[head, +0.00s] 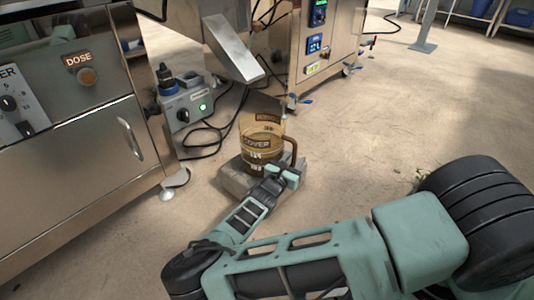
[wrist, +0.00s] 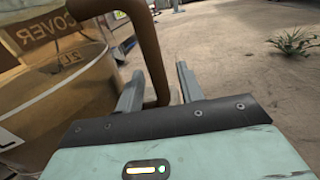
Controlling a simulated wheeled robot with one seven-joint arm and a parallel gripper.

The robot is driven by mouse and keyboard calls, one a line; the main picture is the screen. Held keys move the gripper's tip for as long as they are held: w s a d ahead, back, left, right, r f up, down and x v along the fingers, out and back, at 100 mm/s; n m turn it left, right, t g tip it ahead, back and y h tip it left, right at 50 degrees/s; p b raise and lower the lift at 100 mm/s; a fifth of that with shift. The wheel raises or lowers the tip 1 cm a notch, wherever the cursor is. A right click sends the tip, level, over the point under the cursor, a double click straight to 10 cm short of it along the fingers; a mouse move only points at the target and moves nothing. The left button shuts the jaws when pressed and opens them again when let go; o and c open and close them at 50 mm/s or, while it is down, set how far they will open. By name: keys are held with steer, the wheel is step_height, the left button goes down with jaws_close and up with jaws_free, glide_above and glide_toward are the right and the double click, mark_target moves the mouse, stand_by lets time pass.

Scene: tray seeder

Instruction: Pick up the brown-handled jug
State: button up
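The jug (head: 258,158) is see-through amber with markings and a thick brown handle (head: 291,148) on its right side. It stands upright on a low grey block on the floor. My gripper (head: 292,172) is low at the jug's handle side. In the wrist view the jug's body (wrist: 55,90) fills the left. My gripper's two fingers (wrist: 160,72) are apart, with the lower part of the brown handle (wrist: 153,60) between them in the picture. A gap shows between the handle and the right finger. The left fingertip is close to the handle; I cannot tell whether it touches.
The grey block (head: 232,178) is under the jug. A metal chute (head: 232,48) slopes down behind it. A steel cabinet (head: 70,170) stands left, beside a small grey control box (head: 190,105) with cables. A wheeled steel machine (head: 325,50) stands behind.

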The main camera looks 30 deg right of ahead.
jaws_close()
stand_by(1.4)
